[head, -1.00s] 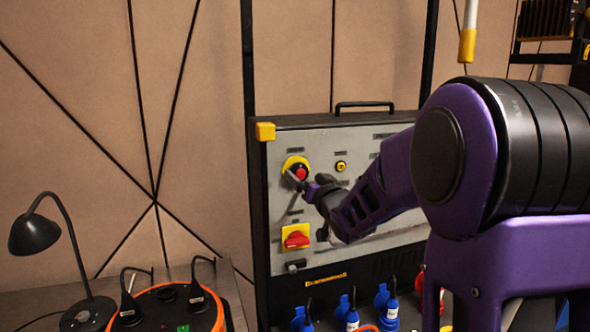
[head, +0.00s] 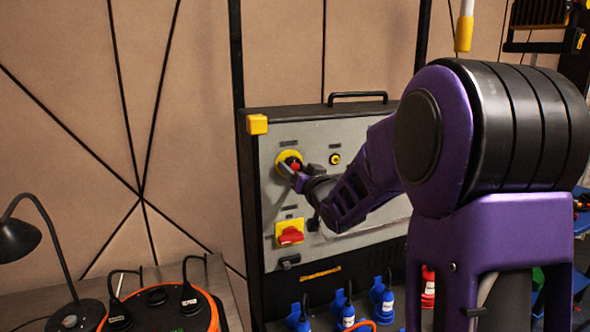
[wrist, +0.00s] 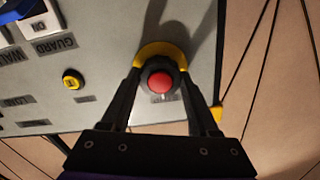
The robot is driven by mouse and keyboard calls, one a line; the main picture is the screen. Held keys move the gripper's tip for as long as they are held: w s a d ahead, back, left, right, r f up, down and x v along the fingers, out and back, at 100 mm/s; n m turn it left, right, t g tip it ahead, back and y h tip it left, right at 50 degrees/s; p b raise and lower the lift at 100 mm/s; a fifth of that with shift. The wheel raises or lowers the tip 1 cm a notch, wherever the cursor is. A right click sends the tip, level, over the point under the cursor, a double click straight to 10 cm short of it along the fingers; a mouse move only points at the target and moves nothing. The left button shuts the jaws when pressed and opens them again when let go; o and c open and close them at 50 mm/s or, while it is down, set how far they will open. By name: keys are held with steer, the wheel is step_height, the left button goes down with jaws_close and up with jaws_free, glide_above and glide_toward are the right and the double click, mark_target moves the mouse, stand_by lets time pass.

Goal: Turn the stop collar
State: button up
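The stop collar (head: 289,160) is a dark ring around a red stop button on a yellow round plate, at the upper left of a grey control panel. In the wrist view, the dark collar (wrist: 146,79) circles the red button (wrist: 161,83), with the yellow plate (wrist: 160,49) behind it. My gripper (head: 297,174) is at the collar, reaching in from the lower right. In the wrist view its fingers (wrist: 161,76) stand apart, one on each side of the collar and very near it. Whether they touch it is hard to see.
A red rotary switch on a yellow plate (head: 290,232) sits below the collar. A small yellow button (head: 335,159) is to its right. Blue plugs (head: 347,311) line the panel's lower front. A lamp (head: 18,239) and an orange-rimmed cable unit (head: 207,308) stand at left.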

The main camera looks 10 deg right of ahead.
steer(key=c, duration=0.8)
steer(key=shift+c, duration=0.2)
steer(key=shift+m, duration=0.4)
steer(key=m, duration=0.3)
steer(key=shift+m+p, duration=0.3)
steer(key=shift+p, duration=0.1)
steer(key=shift+m+p, duration=0.5)
steer(key=shift+m, duration=1.3)
steer(key=o, duration=1.4)
